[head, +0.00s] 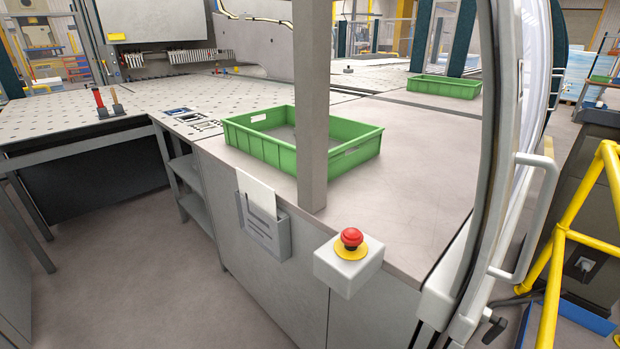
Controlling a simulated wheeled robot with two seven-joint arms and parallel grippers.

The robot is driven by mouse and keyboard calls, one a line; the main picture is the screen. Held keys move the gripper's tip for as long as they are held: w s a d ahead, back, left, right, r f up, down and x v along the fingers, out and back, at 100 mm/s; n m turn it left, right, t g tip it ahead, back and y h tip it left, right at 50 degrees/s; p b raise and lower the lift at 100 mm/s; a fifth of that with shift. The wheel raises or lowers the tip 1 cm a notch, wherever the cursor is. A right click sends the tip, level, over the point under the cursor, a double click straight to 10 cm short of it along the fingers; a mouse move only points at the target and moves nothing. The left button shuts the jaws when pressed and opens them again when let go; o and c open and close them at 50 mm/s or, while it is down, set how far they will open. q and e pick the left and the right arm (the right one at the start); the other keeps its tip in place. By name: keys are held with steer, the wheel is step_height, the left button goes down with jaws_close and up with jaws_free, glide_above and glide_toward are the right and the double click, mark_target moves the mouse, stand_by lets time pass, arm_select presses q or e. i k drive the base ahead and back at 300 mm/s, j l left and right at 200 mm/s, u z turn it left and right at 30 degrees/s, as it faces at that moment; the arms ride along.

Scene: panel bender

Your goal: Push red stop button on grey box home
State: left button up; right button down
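A red mushroom-shaped stop button (351,238) sits on a yellow round collar on top of a light grey box (347,270). The box is fixed at the front edge of the grey counter, just right of the grey post. Nothing touches the button. How far it is pressed in cannot be told from this view; its red cap stands above the collar. Neither of my grippers is in the picture.
A green crate (347,160) stands on the counter (430,200) behind the grey post (312,110). A paper holder (264,229) hangs on the cabinet front. A curved door with a white handle (541,200) and yellow railing (551,290) are at right. Floor at left front is clear.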

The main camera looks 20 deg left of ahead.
mark_target(351, 234)
steer(key=i+j, duration=0.1)
steer(key=j, duration=0.45)
steer(key=i+j, duration=0.1)
steer(key=j, duration=0.45)
steer(key=i+j, duration=0.1)
steer(key=j, duration=0.45)
steer(key=i+j, duration=0.15)
steer(key=j, duration=0.35)
steer(key=k+j+z, duration=0.2)
steer(key=z, duration=0.15)
steer(key=i+l+u, duration=0.15)
steer(key=u, duration=0.2)
steer(key=i, duration=0.05)
